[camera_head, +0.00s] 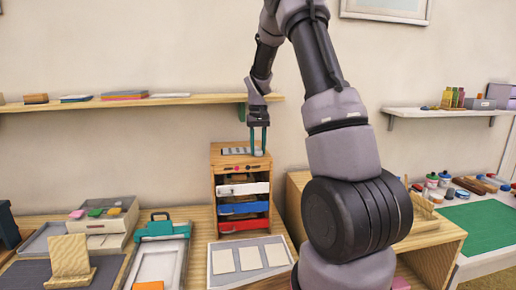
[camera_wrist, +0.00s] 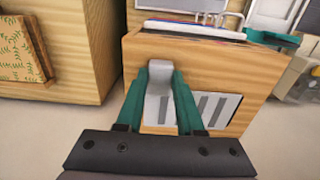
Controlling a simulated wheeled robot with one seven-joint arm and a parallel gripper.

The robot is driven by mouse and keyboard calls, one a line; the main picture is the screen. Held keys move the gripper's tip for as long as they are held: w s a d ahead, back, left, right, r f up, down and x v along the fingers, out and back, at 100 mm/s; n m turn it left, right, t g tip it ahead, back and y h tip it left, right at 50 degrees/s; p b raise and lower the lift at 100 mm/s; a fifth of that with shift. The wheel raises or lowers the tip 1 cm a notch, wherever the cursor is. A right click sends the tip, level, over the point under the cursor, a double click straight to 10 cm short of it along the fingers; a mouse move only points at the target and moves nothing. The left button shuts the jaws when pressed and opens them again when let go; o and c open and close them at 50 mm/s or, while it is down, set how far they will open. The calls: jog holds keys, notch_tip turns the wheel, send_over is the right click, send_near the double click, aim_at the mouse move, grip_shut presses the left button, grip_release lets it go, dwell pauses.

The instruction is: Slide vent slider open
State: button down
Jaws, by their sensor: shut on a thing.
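The vent slider is a light grey tab (camera_wrist: 158,98) on top of a wooden cabinet, beside a slotted grey vent plate (camera_wrist: 212,108). The vent plate also shows in the head view (camera_head: 238,151) on the cabinet top. My gripper (camera_wrist: 160,75) points down at the cabinet with its green fingers on either side of the tab, shut on it. In the head view my gripper (camera_head: 257,152) is at the right end of the vent plate. Part of the plate is hidden behind the fingers in the wrist view.
The wooden cabinet (camera_head: 216,182) holds white, red and blue drawers below the vent. A wooden shelf (camera_head: 130,102) runs along the wall behind, left of my arm. A tray with white cards (camera_head: 223,260) lies in front. A wooden box unit (camera_head: 440,240) stands to the right.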

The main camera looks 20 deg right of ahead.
aim_at(247, 156)
jog(key=a, duration=0.2)
jog(key=w+a, duration=0.1)
jog(key=a, duration=0.1)
dwell(0.3)
jog(key=c, duration=0.5)
grip_release()
jog(key=shift+s, duration=0.1)
notch_tip(247, 156, up, 11)
jog(key=shift+f, duration=0.1)
